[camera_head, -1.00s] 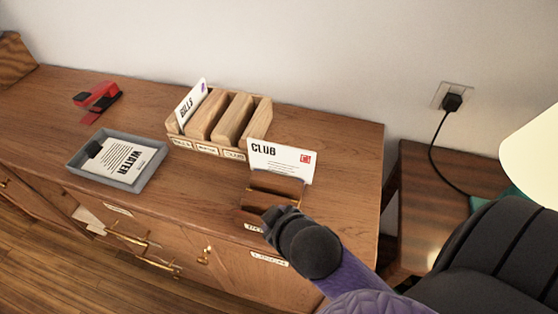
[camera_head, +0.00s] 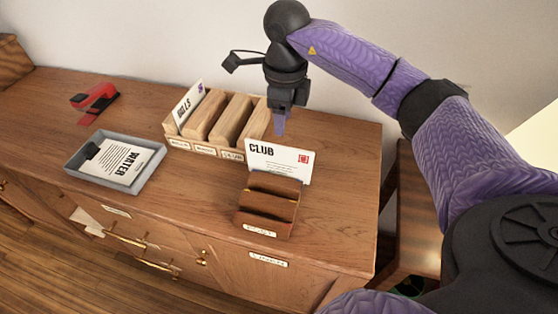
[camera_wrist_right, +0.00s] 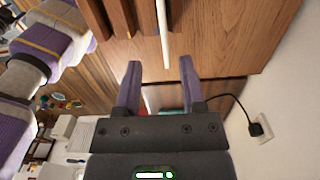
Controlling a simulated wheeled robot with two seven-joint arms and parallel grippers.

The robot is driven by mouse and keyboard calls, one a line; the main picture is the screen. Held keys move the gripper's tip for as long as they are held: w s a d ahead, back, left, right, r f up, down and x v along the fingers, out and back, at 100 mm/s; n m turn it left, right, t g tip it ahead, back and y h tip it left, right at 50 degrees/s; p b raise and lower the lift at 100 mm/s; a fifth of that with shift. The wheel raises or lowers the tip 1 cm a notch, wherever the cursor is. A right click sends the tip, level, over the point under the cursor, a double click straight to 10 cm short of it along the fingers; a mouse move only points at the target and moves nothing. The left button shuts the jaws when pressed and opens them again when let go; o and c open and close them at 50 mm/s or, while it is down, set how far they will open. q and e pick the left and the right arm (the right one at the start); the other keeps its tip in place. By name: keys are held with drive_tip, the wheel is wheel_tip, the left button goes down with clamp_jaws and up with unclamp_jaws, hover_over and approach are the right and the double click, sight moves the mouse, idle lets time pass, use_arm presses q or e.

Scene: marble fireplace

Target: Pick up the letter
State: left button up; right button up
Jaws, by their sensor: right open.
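The white CLUB letter (camera_head: 280,160) stands upright in a dark brown slotted holder (camera_head: 268,207) near the cabinet's right end. My right gripper (camera_head: 280,128) points down just above the letter's top edge; I cannot tell from the head view how far behind it is. In the right wrist view its two fingers (camera_wrist_right: 158,78) are apart with nothing between them. A thin white edge, likely the letter (camera_wrist_right: 163,35), shows ahead of the gap. A WATER letter (camera_head: 120,160) lies in a grey tray (camera_head: 147,178). A BILLS letter (camera_head: 187,105) stands in the light wooden sorter (camera_head: 205,150). My left gripper is out of view.
A red stapler (camera_head: 95,98) is at the back left of the wooden cabinet top (camera_head: 200,190). The wall rises close behind. The top is clear around the dark holder's left and right sides. A wall socket with a plugged cord (camera_wrist_right: 262,130) shows in the right wrist view.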

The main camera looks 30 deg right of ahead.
sight(279, 145)
drive_tip(key=f+b, duration=0.1)
drive_tip(key=f, duration=0.2)
drive_tip(key=f+b, duration=0.1)
drive_tip(key=f, duration=0.2)
drive_tip(key=w+f, duration=0.1)
drive_tip(key=f, duration=0.2)
drive_tip(key=shift+a+f+b, duration=0.2)
drive_tip(key=shift+f+b, duration=0.2)
drive_tip(key=shift+s, duration=0.1)
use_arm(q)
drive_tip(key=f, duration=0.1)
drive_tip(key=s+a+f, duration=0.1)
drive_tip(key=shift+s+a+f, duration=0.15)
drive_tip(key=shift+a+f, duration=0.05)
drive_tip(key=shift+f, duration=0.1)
use_arm(e)
clamp_jaws()
